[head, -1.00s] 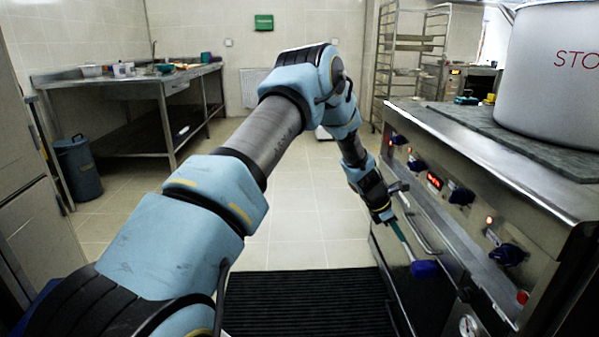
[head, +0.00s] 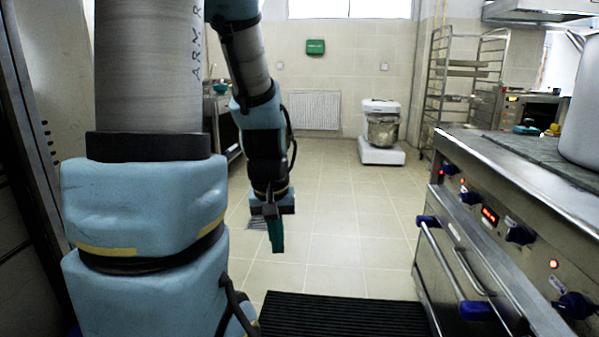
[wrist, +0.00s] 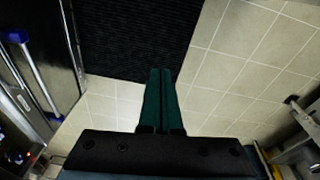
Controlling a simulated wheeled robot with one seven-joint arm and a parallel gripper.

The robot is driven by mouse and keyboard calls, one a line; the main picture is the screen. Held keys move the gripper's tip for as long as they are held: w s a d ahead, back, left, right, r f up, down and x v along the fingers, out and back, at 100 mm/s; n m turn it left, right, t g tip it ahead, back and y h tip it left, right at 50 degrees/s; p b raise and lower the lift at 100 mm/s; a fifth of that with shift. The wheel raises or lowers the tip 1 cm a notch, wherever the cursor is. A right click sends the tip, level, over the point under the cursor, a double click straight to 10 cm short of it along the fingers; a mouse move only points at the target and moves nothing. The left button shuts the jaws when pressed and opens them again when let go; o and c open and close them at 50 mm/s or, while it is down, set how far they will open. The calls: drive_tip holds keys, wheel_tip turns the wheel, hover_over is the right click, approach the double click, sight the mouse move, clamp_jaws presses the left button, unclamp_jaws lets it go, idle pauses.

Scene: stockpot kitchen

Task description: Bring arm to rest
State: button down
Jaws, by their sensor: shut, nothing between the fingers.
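My arm rises on the left of the head view and bends over, with its forearm hanging down near the middle. My gripper (head: 276,246) points down over the tiled floor, left of the stove. Its green fingers are shut together and empty. In the wrist view the two fingers (wrist: 162,75) lie side by side, with tiles and a black mat beyond them. No object touches the fingers.
The stove (head: 500,250) with blue-ended handles and knobs stands at the right, a stockpot (head: 582,110) on top. A black mat (head: 345,315) lies in front. A mixer (head: 381,130) and a rack (head: 465,85) stand behind. The middle floor is clear.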

wheel_tip(320, 180, up, 17)
drive_tip(key=s+a+m+p, duration=0.1)
drive_tip(key=s+a+p, duration=0.1)
drive_tip(key=p, duration=1.5)
drive_tip(key=shift+s+r, duration=0.15)
drive_tip(key=c, duration=1.6)
unclamp_jaws()
drive_tip(key=shift+a, duration=0.1)
